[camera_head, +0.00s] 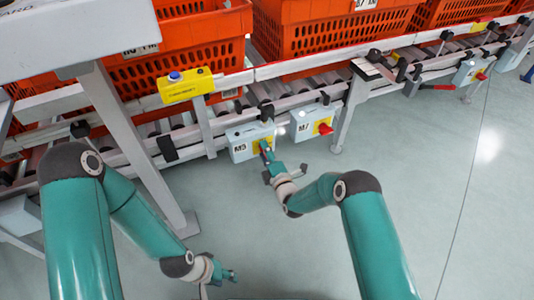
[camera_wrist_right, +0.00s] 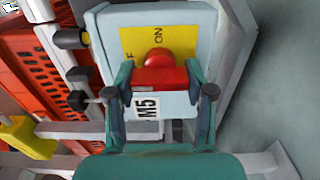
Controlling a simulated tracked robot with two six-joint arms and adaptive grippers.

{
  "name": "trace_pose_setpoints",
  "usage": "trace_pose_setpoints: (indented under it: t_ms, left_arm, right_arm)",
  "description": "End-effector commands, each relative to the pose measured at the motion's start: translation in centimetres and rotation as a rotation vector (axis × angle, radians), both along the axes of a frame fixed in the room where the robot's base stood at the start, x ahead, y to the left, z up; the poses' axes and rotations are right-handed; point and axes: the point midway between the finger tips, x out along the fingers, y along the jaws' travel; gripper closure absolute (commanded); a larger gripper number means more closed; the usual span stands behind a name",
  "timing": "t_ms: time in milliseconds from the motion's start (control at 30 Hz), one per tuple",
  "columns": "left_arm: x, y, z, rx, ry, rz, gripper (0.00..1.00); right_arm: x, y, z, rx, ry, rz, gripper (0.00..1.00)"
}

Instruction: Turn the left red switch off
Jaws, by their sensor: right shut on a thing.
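The left red switch (camera_wrist_right: 160,78) sits on the yellow plate of the grey-blue M5 box (camera_head: 240,148), which also shows in the right wrist view (camera_wrist_right: 110,25). My right gripper (camera_head: 268,153) is at this switch, one finger on each side of its handle, shut on it. In the right wrist view the handle lies crosswise between the fingertips (camera_wrist_right: 160,92). ON and part of OFF can be read on the plate. The right red switch (camera_head: 325,128) is on the M7 box (camera_head: 303,125). My left gripper (camera_head: 226,276) hangs low, away from the boxes; its opening is unclear.
Orange totes (camera_head: 325,35) stand on the roller conveyor (camera_head: 150,130) behind the boxes. A yellow box with a blue button (camera_head: 186,86) is on the rail. A conveyor leg (camera_head: 348,115) stands right of M7. The floor in front is clear.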

Motion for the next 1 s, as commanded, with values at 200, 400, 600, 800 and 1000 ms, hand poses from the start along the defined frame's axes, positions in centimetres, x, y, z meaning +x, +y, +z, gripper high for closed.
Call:
trace_pose_setpoints:
  t_ms: [200,400,600,800,1000]
  left_arm:
    - [0.00,0.00,-0.09,0.000,0.000,0.000,0.60]
    - [0.00,0.00,-0.09,0.000,0.000,0.000,0.60]
    - [0.00,0.00,-0.09,0.000,0.000,0.000,0.60]
    - [0.00,0.00,-0.08,0.000,0.000,0.000,0.60]
    - [0.01,0.00,-0.02,0.000,0.000,0.000,0.60]
  right_arm:
    - [-0.37,0.68,-0.28,-0.020,-0.001,0.017,0.81]
    - [-0.40,0.70,-0.33,-0.020,0.001,0.017,0.81]
    - [-0.36,0.59,-0.32,-0.018,0.001,0.014,0.25]
    - [-0.21,0.32,-0.20,-0.016,-0.001,0.008,0.21]
    - [-0.30,0.12,-0.18,-0.016,-0.001,0.005,0.21]
